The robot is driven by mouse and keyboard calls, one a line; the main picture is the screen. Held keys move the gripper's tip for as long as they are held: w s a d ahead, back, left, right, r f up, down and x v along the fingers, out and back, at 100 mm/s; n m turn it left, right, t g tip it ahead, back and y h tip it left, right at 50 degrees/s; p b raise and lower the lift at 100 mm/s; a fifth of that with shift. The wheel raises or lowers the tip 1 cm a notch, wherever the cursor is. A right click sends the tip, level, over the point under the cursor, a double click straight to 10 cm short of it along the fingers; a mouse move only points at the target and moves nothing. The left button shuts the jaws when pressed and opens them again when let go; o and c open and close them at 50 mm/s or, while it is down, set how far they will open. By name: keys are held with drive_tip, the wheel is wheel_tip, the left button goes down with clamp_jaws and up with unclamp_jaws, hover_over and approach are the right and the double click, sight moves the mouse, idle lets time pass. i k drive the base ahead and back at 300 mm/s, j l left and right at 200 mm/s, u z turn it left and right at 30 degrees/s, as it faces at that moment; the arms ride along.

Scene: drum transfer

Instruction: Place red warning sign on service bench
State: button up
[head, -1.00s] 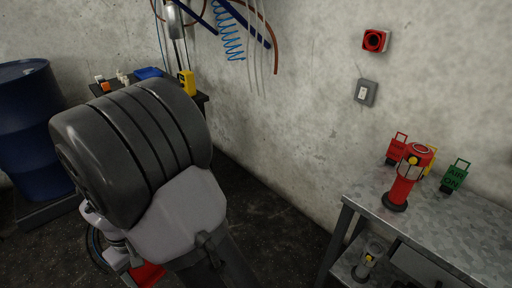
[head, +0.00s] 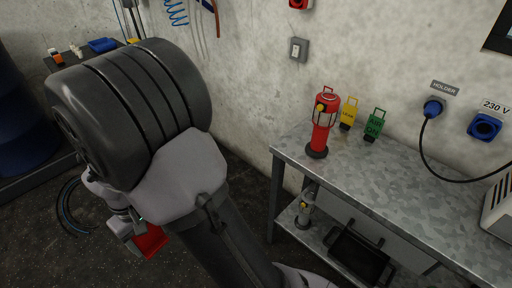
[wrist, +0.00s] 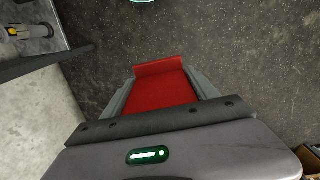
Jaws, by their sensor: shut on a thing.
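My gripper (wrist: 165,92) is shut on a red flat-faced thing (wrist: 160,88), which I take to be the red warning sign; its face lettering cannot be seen. In the head view, part of the red sign (head: 151,241) shows low at the left, at my gripper (head: 135,232), partly hidden by my arm. It is held over the dark floor, apart from the bench. The service bench (head: 410,185) has a mottled grey metal top and stands at the right against the wall.
A device (head: 500,210) sits at the right edge. The lower shelf holds a black tray (head: 357,254) and a small lamp (head: 304,209). The bench's middle is clear.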

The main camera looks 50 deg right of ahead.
sight(406, 186)
drive_tip(key=z, duration=0.4)
drive_tip(key=k+z, duration=0.1)
drive_tip(key=z, duration=0.3)
drive_tip(key=l+z, duration=0.1)
drive_tip(key=z, duration=0.3)
drive_tip(key=k+l+z, duration=0.1)
drive_tip(key=z, duration=0.7)
